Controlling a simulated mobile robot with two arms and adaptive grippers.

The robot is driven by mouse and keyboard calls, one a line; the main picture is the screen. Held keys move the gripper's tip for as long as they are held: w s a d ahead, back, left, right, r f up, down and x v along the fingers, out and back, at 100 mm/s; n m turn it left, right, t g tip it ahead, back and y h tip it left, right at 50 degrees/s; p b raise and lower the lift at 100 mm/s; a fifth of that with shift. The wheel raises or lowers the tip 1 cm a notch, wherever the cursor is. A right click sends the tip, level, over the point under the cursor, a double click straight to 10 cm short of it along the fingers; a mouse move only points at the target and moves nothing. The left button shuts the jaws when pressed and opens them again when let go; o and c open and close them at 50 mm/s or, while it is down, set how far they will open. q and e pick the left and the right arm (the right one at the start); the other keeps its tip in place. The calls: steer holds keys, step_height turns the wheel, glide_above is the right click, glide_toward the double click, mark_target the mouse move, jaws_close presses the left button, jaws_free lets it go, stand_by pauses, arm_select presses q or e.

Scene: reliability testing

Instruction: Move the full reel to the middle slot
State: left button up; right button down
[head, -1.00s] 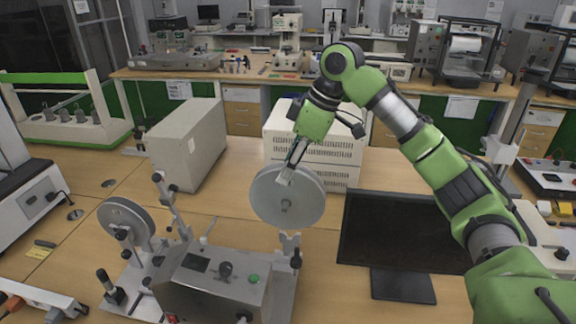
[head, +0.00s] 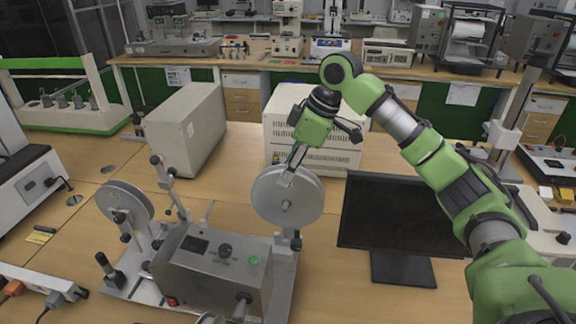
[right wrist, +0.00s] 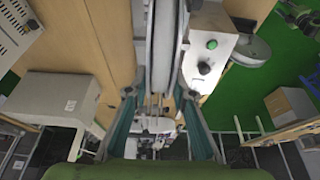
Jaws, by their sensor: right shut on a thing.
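A grey disc-like reel (head: 287,207) is held upright in my right gripper (head: 288,176), which is shut on its upper rim. In the right wrist view the reel (right wrist: 161,45) shows edge-on between the fingers (right wrist: 158,95). In the head view it hangs at the right end of the winding machine (head: 212,270), in front of the top of a metal post (head: 290,242). I cannot tell whether it touches the post. Another grey reel (head: 125,201) sits at the machine's left end. My left gripper is not in view.
A dark monitor (head: 405,220) stands right of the machine. A beige box (head: 187,130) and a white vented cabinet (head: 340,140) stand behind. A white and green frame (head: 70,118) is at far left. Bare table (head: 225,195) shows between machine and boxes.

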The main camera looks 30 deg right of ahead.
mark_target(288, 192)
steer(key=shift+f+b, duration=0.8)
steer(key=shift+f, duration=2.5)
